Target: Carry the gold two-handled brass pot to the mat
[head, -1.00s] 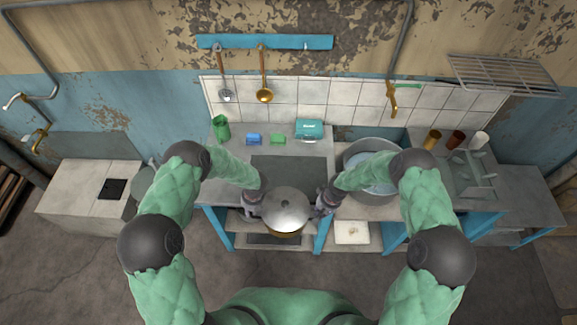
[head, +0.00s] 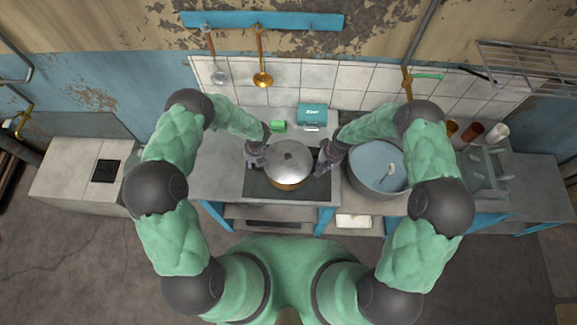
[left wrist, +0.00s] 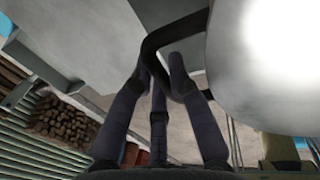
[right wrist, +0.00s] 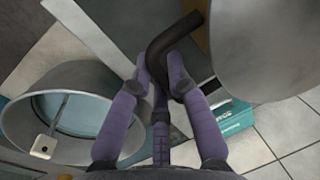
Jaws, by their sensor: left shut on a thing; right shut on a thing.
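The gold two-handled brass pot (head: 289,184) has a silvery lid (head: 289,163) on it. It is upright, over the dark mat (head: 318,190) on the counter; I cannot tell whether it touches the mat. My left gripper (head: 259,160) is shut on the pot's left handle, and that dark handle (left wrist: 160,38) shows between the fingers in the left wrist view. My right gripper (head: 324,160) is shut on the right handle, and that handle (right wrist: 165,45) shows in the right wrist view. The pot and arms hide the middle of the mat.
A large metal basin (head: 377,168) with water stands just right of the mat. A teal box (head: 312,114) and a green block (head: 278,126) lie behind the pot. Cups (head: 471,133) and a rack (head: 484,172) stand at the right. Some counter left of the mat (head: 220,175) is bare.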

